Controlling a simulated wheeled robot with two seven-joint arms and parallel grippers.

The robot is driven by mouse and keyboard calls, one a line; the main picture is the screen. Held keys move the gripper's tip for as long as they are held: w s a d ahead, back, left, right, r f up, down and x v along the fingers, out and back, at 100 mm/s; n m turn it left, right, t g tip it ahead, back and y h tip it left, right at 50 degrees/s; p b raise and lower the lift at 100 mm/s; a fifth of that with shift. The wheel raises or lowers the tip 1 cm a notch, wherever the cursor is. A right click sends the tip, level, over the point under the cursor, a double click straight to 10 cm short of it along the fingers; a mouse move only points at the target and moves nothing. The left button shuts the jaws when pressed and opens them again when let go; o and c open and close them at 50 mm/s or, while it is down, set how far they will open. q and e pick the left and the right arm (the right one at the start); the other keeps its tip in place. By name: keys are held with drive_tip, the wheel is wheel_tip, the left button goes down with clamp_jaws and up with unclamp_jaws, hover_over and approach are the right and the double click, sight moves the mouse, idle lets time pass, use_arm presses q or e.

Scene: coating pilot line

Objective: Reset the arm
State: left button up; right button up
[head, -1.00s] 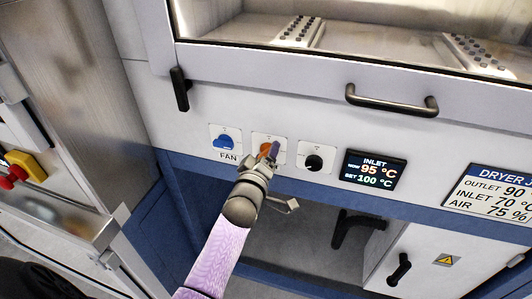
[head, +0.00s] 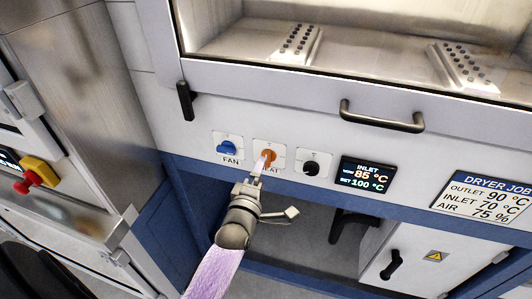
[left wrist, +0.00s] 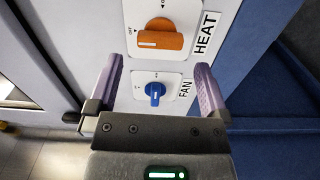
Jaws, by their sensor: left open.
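My left gripper (head: 257,172) is open and empty in front of the dryer panel, just below the orange HEAT knob (head: 265,157) in the head view. It partly covers the HEAT plate and label. In the left wrist view the two purple fingers of my left gripper (left wrist: 158,82) stand wide apart. The HEAT knob (left wrist: 160,38) shows beyond the fingertips with nothing gripping it. The blue FAN knob (left wrist: 155,93) appears between the fingers in that view, on the panel behind. My right gripper is not in view.
A black knob (head: 310,168) and an inlet display (head: 366,175), reading about 85 °C with set 100 °C, are right of HEAT. A door handle (head: 382,117) juts out above. A red-and-yellow stop button (head: 35,175) is at left. Open space lies under the blue rail.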

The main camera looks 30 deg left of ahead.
use_arm(q)
drive_tip(key=shift+s+d, duration=0.1)
drive_tip(key=shift+s, duration=0.3)
drive_tip(key=s+d+f+m+g+h+b, duration=0.1)
drive_tip(key=s+d+f+m+g, duration=0.2)
drive_tip(key=f, duration=0.5)
drive_tip(key=s+d+f+m+g+h, duration=0.1)
drive_tip(key=s+f+m+g, duration=0.1)
drive_tip(key=s+f+m, duration=0.45)
drive_tip(key=s+d+f+m+g+h+b, duration=0.1)
drive_tip(key=s+d+f+m+g+h, duration=0.15)
drive_tip(key=f, duration=0.65)
drive_tip(key=s+f+m+g, duration=0.3)
drive_tip(key=s+f, duration=0.1)
drive_tip(key=s, duration=0.5)
drive_tip(key=s+f+m+g+b, duration=0.1)
drive_tip(key=s+f+m+g, duration=0.2)
drive_tip(key=s, duration=0.6)
drive_tip(key=s+f+m+g, duration=0.3)
drive_tip(key=s+f+m, duration=0.2)
drive_tip(key=s, duration=0.4)
drive_tip(key=shift+s+y+b, duration=0.3)
drive_tip(key=shift+y, duration=0.05)
